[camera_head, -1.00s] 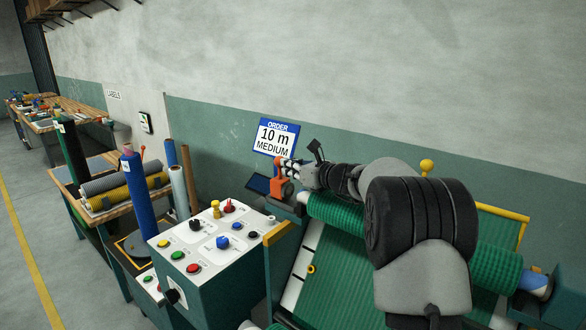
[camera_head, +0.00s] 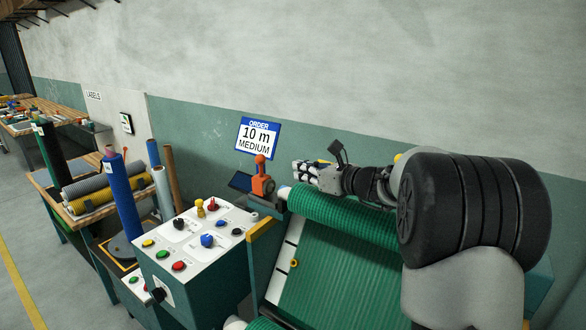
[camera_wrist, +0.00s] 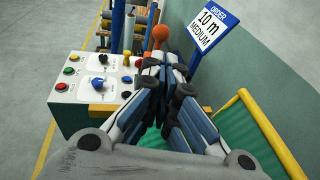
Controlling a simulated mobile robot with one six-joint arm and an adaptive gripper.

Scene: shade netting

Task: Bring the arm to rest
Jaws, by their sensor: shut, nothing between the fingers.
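My gripper (camera_head: 304,170) is shut and empty at the end of my arm, over the upper left end of the green netting roll (camera_head: 345,215). In the wrist view its fingers (camera_wrist: 168,80) are together, with nothing between them. An orange lever (camera_head: 262,182) with a round knob stands left of the gripper in the head view, with a gap between them. The knob (camera_wrist: 160,33) shows just beyond the fingertips in the wrist view. My arm reaches in from the right and hides part of the netting machine.
A control box (camera_head: 200,245) with coloured buttons and knobs stands left of the machine. An order sign (camera_head: 258,137) reading "10 m MEDIUM" is behind. A yellow rail (camera_wrist: 272,135) runs along the right in the wrist view. Upright rolls (camera_head: 122,195) stand further left.

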